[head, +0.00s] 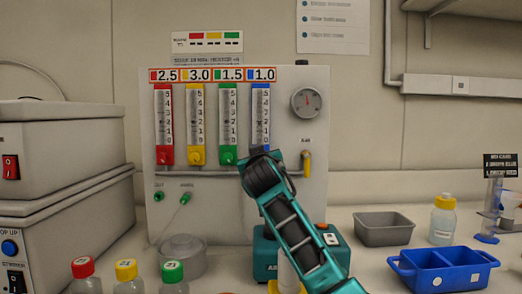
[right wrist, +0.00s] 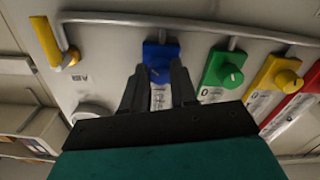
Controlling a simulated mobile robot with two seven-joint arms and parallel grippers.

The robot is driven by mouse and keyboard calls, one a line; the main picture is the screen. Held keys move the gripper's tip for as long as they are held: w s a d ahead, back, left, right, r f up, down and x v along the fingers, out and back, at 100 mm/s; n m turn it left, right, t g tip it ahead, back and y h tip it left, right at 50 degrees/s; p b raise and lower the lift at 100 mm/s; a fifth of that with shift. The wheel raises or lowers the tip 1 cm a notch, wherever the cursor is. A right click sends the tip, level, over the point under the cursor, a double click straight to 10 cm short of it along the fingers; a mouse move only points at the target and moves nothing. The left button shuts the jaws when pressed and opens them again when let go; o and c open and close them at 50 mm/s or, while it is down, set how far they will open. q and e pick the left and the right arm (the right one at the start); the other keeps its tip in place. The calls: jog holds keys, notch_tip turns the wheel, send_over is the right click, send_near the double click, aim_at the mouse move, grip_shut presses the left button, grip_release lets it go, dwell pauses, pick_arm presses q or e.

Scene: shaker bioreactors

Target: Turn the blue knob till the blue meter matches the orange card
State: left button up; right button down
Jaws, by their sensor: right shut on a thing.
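The blue meter (head: 260,112) is the rightmost of several upright flow tubes on the white panel. The orange-edged card (head: 263,75) above it reads 1.0. The float level in the blue tube is too small to read. My right gripper (head: 258,160) reaches the foot of the blue meter and covers its knob in the head view. In the right wrist view, the blue knob (right wrist: 160,74) sits between the two dark fingers of my right gripper (right wrist: 158,82), which is shut on it. My left gripper is not in view.
Green (head: 228,158), yellow (head: 196,156) and red (head: 165,156) knobs sit left of the blue one. A pipe and a yellow lever (head: 306,163) lie right. Capped bottles, a grey tray (head: 384,229) and a blue bin (head: 441,269) stand on the bench.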

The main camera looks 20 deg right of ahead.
pick_arm(q)
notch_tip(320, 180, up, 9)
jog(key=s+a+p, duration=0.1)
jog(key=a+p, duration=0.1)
jog(key=p, duration=1)
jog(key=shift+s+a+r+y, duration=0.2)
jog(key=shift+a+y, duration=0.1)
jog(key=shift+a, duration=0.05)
pick_arm(e)
jog(key=n, duration=1.1)
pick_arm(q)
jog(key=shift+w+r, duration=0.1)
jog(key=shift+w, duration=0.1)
pick_arm(e)
jog(key=c, duration=0.9)
grip_release()
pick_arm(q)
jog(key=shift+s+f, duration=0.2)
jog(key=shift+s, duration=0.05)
pick_arm(e)
jog(key=shift+r, duration=0.1)
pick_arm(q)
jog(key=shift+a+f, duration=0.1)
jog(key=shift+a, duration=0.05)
pick_arm(e)
jog(key=shift+r, duration=0.1)
